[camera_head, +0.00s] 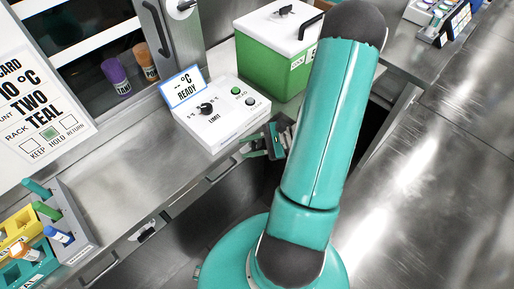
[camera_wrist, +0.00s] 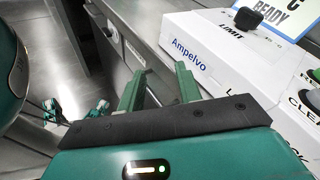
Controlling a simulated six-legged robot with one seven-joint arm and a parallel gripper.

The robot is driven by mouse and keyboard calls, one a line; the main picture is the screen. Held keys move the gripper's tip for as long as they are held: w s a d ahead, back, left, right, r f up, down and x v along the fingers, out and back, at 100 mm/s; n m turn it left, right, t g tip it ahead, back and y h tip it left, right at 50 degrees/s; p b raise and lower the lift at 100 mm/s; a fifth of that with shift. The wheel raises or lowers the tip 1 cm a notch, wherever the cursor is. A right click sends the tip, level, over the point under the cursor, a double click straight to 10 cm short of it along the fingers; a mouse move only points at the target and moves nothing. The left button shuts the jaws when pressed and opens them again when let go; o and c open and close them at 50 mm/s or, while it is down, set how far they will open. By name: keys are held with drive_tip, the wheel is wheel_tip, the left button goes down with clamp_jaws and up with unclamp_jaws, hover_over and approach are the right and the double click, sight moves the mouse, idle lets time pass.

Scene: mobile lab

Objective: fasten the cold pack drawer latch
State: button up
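My gripper (camera_head: 258,146) is low at the counter's front edge, just below the white control box in the head view. In the wrist view its two green fingers (camera_wrist: 160,78) stand apart with nothing seen between them, beside the steel drawer front (camera_wrist: 120,32). A small dark latch-like fitting (camera_head: 146,231) sits on the front below the counter, left of my gripper in the head view. I cannot tell whether it is the cold pack drawer's latch or whether it is fastened. My arm hides part of the front on the right.
The white control box (camera_head: 228,115) with a READY display (camera_head: 183,87) stands on the counter (camera_head: 130,185) close above my gripper. A green cooler (camera_head: 265,68) with a white lid stands behind it. A tube rack (camera_head: 70,228) is at left.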

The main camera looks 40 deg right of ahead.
drive_tip(key=s+d+f+m+t+h, duration=0.3)
drive_tip(key=d+f+m+t, duration=0.2)
drive_tip(key=f+m+t, duration=0.15)
drive_tip(key=m+t+h, duration=0.2)
drive_tip(key=m+h, duration=0.6)
drive_tip(key=m, duration=0.1)
approach(256, 147)
drive_tip(key=shift+n, duration=0.35)
drive_tip(key=w, duration=0.6)
drive_tip(key=w+f, duration=0.1)
drive_tip(key=w, duration=0.2)
drive_tip(key=shift+w+a, duration=0.1)
drive_tip(key=shift+w, duration=0.1)
drive_tip(key=shift+r, duration=0.1)
clamp_jaws()
